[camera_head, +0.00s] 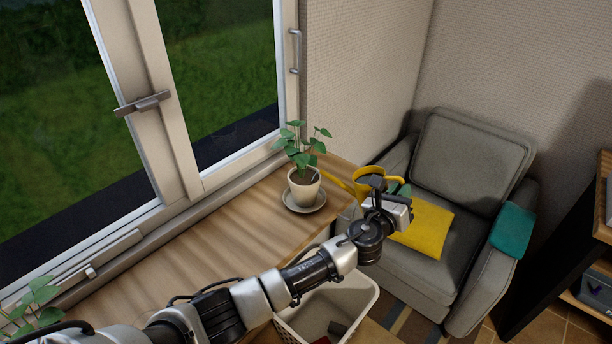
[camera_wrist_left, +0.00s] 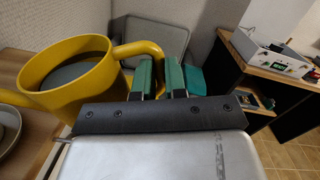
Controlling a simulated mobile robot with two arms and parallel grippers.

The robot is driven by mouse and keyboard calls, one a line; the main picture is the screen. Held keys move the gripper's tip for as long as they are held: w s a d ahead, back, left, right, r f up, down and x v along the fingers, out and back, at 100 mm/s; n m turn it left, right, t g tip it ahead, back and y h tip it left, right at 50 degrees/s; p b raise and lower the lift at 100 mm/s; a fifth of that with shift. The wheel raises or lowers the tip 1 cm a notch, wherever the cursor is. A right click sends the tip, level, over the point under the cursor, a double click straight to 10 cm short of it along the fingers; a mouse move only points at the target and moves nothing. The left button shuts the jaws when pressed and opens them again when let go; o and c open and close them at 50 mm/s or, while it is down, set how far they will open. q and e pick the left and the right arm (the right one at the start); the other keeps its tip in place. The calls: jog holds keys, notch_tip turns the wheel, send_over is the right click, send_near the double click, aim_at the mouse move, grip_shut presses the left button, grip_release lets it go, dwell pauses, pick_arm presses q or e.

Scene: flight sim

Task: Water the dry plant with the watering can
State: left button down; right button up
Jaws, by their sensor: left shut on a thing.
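The yellow watering can (camera_head: 369,177) is held upright in my left gripper (camera_head: 389,188), above the right end of the wooden table. Its spout points left toward the potted plant (camera_head: 304,186). In the left wrist view the can (camera_wrist_left: 70,75) shows water-like grey inside, and my left gripper's green fingers (camera_wrist_left: 160,78) are closed around its handle. The plant stands upright in a cream pot on a grey saucer (camera_head: 304,203), a little left of the spout. Another plant (camera_head: 36,302) is partly visible at the lower left. My right gripper is not in view.
The wooden table (camera_head: 210,240) runs under the window and is clear between the two plants. A white basket (camera_head: 325,310) stands below its edge. A grey armchair (camera_head: 465,165) with a yellow cushion (camera_head: 428,226) stands behind my gripper.

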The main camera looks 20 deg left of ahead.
pick_arm(q)
jog(key=shift+a+r, duration=0.25)
jog(key=shift+r, duration=0.4)
dwell(1.3)
jog(key=d+f+m, duration=0.1)
jog(key=f+m, duration=0.1)
jog(key=d+f+m+p, duration=0.1)
jog(key=d+f, duration=0.1)
jog(key=shift+s+d+m+g+p, duration=0.2)
jog(key=shift+d+m+g+p, duration=0.1)
jog(key=shift+m, duration=0.1)
dwell(0.4)
dwell(0.3)
